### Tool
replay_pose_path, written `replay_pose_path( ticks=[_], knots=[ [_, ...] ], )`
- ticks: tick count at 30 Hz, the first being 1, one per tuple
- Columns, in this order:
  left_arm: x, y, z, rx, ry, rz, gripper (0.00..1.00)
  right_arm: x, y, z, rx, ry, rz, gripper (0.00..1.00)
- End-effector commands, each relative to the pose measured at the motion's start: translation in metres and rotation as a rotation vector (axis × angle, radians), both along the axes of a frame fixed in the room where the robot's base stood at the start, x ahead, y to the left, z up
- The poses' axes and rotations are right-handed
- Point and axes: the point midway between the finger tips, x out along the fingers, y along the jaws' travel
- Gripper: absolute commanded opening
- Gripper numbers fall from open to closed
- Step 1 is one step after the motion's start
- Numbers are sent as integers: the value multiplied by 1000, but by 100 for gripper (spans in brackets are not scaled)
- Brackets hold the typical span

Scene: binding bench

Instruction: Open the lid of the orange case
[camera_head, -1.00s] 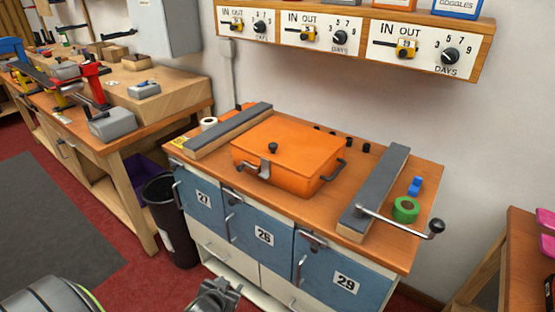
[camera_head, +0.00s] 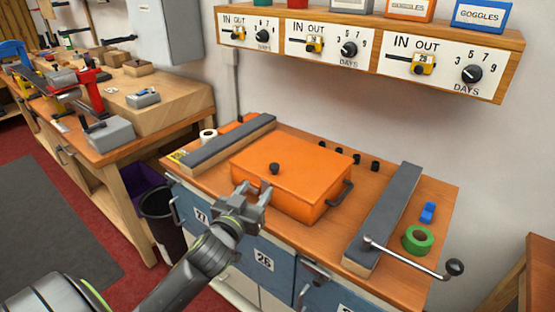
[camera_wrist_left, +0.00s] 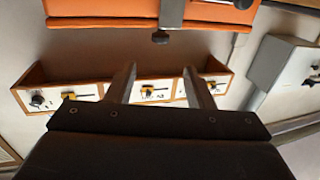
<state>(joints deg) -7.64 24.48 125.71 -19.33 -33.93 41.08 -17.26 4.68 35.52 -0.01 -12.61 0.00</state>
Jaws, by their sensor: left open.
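The orange case (camera_head: 292,170) sits on the bench top with its lid down. A black knob (camera_head: 274,168) stands on the lid near the front edge, and a dark handle (camera_head: 341,193) is on its right side. My left gripper (camera_head: 252,189) is open and empty at the case's front, where it hides the front latch. In the left wrist view the case (camera_wrist_left: 100,8) shows at the top edge, with a grey strip and dark knob (camera_wrist_left: 160,37) beyond the open fingers (camera_wrist_left: 158,75). I cannot tell whether the fingers touch the case. My right gripper is out of view.
Grey-topped bars (camera_head: 232,143) and (camera_head: 385,210) flank the case. A crank handle (camera_head: 412,260), green tape roll (camera_head: 417,240) and blue item (camera_head: 428,212) are at the right. A shelf with dials (camera_head: 370,45) hangs above. A dark bin (camera_head: 157,215) stands left.

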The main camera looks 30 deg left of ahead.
Motion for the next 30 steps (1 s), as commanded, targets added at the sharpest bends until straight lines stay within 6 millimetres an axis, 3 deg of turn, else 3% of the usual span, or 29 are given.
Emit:
replay_pose_path(
  ticks=[6,18,24,30],
  knots=[
    [44,8,2,-1,0,0,48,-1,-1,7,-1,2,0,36],
    [112,20,1,0,1,-1,48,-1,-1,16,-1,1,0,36],
    [133,24,0,0,1,-1,48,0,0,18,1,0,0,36],
    [141,25,0,0,2,-1,48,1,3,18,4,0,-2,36]
  ],
)
